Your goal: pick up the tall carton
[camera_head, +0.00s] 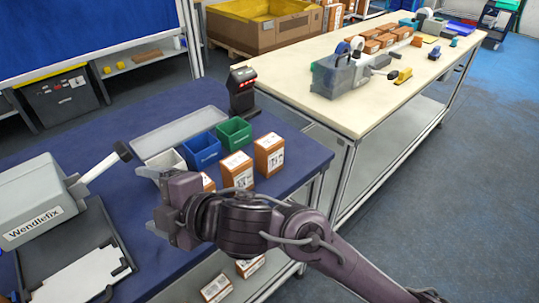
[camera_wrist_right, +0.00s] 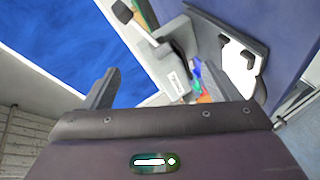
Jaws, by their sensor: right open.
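Several brown cartons with white labels stand at the right side of the blue table (camera_head: 110,165). One carton (camera_head: 270,155) stands upright at the right, and another (camera_head: 237,170) stands just left of it. They look close in height, so I cannot tell surely which is the tall one. A third carton (camera_head: 208,183) is mostly hidden behind my right arm. My right gripper (camera_head: 165,215) is left of the cartons, above the table, and points left. In the right wrist view, its jaws (camera_wrist_right: 160,68) are apart with nothing between them. My left gripper is out of view.
A scanner (camera_head: 241,90) stands behind the green bin (camera_head: 234,133), beside the blue bin (camera_head: 201,149). A grey Wendlefix machine (camera_head: 35,205) with a handle and a black tray (camera_head: 75,262) fill the left. Two cartons lie on the lower shelf. A cream table (camera_head: 420,75) is at right.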

